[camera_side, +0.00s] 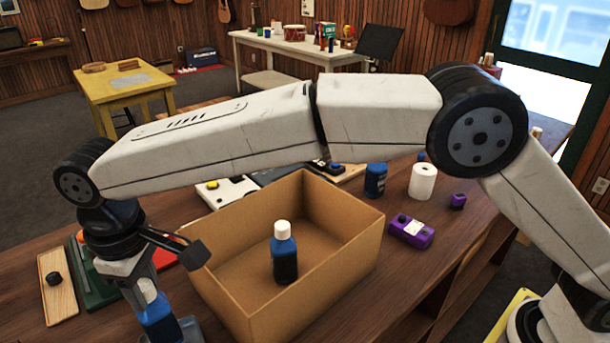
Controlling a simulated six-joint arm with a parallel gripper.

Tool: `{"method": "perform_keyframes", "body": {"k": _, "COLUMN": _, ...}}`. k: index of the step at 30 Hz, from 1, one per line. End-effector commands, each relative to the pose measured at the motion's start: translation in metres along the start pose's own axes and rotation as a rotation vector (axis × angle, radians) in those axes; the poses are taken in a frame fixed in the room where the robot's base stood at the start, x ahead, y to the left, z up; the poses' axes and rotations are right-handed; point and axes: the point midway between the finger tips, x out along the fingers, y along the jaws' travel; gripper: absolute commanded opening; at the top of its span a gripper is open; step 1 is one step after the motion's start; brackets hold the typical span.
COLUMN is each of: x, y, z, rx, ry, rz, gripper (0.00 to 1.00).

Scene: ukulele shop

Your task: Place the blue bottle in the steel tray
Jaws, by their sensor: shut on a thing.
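My gripper (146,288) is at the lower left, pointing down, shut on a blue bottle (158,322) with a pale top. The bottle is partly hidden by the gripper and is close to the bottom edge of the picture. A grey, shiny rim (190,331), probably the steel tray, shows just beside and behind the bottle; most of it is cut off. I cannot tell whether the bottle touches it. Another blue bottle (284,258) with a white cap stands upright inside the cardboard box (345,250).
The open box stands right of my gripper. A green board (92,280) and a wooden strip (58,288) lie at left.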

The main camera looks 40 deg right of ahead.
Motion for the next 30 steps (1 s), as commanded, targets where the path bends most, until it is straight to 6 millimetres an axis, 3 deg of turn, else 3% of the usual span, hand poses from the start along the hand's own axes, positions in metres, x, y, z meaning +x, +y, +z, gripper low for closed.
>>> {"method": "perform_keyframes", "body": {"k": 13, "x": 0.035, "y": 0.0, "z": 0.0, "rx": 0.0, "ry": 0.0, "rz": 0.0, "gripper": 0.0}}
{"method": "perform_keyframes", "body": {"k": 27, "x": 0.04, "y": 0.0, "z": 0.0, "rx": 0.0, "ry": 0.0, "rz": 0.0, "gripper": 0.0}}
{"method": "perform_keyframes", "body": {"k": 28, "x": 0.04, "y": 0.0, "z": 0.0, "rx": 0.0, "ry": -0.001, "rz": 0.0, "gripper": 0.49}}
{"method": "perform_keyframes", "body": {"k": 30, "x": 0.04, "y": 0.0, "z": 0.0, "rx": 0.0, "ry": -0.001, "rz": 0.0, "gripper": 0.72}}
